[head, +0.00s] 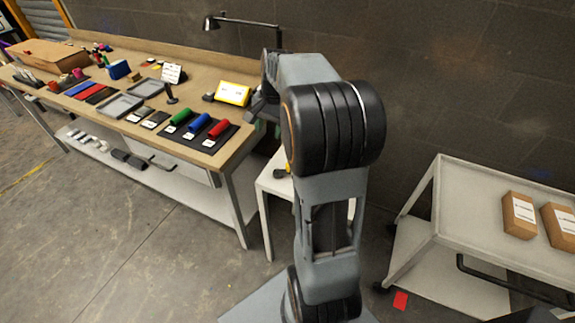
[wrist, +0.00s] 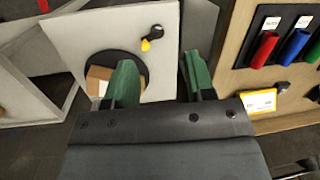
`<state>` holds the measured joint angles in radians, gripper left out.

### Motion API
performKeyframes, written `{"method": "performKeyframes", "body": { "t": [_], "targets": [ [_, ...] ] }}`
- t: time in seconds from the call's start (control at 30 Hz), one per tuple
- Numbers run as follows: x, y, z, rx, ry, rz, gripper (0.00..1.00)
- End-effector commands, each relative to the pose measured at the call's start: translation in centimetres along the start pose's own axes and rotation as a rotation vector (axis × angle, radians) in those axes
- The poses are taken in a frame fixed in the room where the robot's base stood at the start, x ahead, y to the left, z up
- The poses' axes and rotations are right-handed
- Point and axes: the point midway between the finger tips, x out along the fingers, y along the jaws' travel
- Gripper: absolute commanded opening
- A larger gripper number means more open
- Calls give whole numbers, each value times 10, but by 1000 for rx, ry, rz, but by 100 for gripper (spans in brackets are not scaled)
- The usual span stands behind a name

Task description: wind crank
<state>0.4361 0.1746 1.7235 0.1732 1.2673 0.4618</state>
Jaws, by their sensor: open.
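A small crank (wrist: 154,33) with a black body and a yellow knob stands on a white table (wrist: 168,20) in the wrist view.
A long wooden workbench (head: 232,147) holds green, blue and red rolls (head: 199,123), a yellow-framed sign (head: 233,93) and a lamp (head: 212,23). A grey cart (head: 455,195) with boxes (head: 519,215) stands at right. Floor at front left is clear.

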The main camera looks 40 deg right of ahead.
Motion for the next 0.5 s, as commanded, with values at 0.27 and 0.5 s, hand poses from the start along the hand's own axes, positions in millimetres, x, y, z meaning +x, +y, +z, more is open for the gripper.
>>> {"method": "performKeyframes", "body": {
  "t": [0.27, 0.5],
  "targets": [
    [49, 42, -104, 411, -174, -5, 50],
    [72, 64, -136, 556, -241, -8, 50]
  ]
}}
